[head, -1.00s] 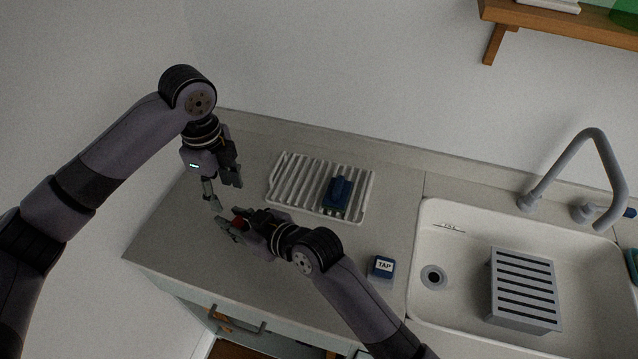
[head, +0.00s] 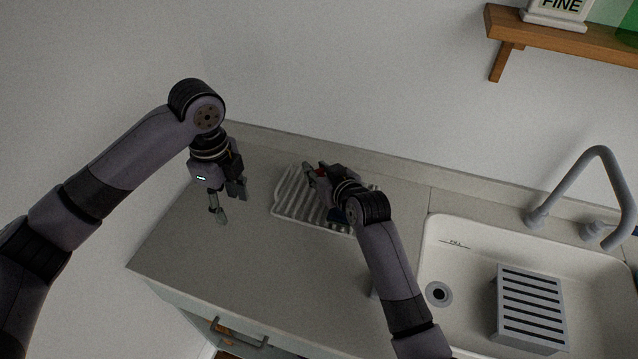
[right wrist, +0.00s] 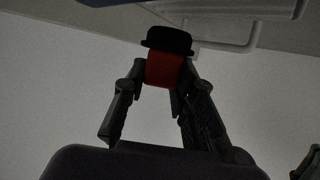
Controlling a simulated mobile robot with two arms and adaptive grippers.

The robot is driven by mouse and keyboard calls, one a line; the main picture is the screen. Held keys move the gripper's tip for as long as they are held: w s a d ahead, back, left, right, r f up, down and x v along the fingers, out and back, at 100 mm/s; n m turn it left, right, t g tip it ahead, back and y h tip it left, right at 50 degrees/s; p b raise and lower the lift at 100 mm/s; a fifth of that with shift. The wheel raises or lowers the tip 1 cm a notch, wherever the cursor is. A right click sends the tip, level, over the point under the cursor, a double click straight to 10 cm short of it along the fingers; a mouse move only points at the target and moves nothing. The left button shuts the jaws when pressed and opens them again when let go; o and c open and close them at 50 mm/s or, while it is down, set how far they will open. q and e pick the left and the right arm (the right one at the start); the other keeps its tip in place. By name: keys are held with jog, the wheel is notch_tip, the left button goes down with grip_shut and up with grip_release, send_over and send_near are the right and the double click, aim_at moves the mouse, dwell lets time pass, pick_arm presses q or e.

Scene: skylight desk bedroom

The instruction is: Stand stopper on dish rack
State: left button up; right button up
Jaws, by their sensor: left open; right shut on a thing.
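The stopper (right wrist: 165,70) is red with a wider black end, which shows above the fingers in the right wrist view. My right gripper (head: 314,174) is shut on it and holds it over the back part of the dish rack. Only a bit of the stopper's red (head: 321,173) shows in the head view. The white ribbed dish rack (head: 290,208) lies on the counter, its right part covered by my right arm. I cannot tell whether the stopper touches the rack. My left gripper (head: 229,203) is open and empty, left of the rack.
The counter (head: 240,270) in front of the rack is clear.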

jog(key=shift+f, duration=2.05)
jog(key=o, duration=0.9)
jog(key=shift+f, duration=0.1)
jog(key=shift+o, duration=0.2)
jog(key=v, duration=1.2)
